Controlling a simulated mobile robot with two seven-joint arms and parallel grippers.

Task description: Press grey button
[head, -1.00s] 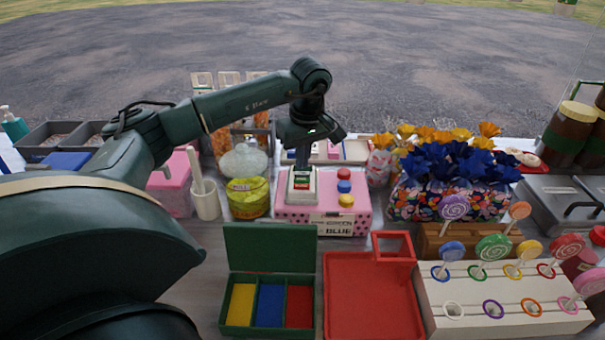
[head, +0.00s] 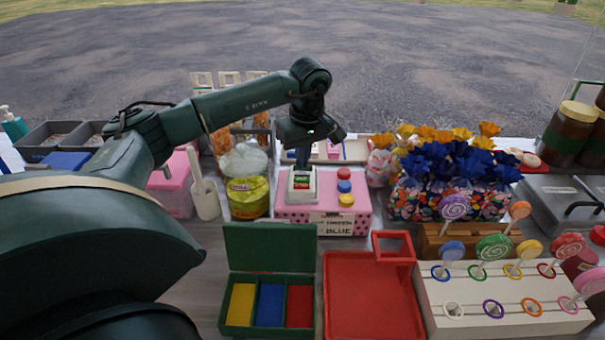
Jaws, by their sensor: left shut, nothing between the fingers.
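A pink dotted box (head: 291,213) stands in the middle of the table. My left gripper (head: 302,164) is shut and empty, pointing down at the top of this block. I cannot tell whether it touches. No grey button shows clearly; the fingers cover the block's top. My right gripper is out of view.
A green-yellow tin (head: 248,198) and a white cup (head: 206,204) stand left of the box. A flowered container (head: 408,206) with blue flowers is to the right. A green tray (head: 270,248) and a red tray (head: 372,296) lie in front.

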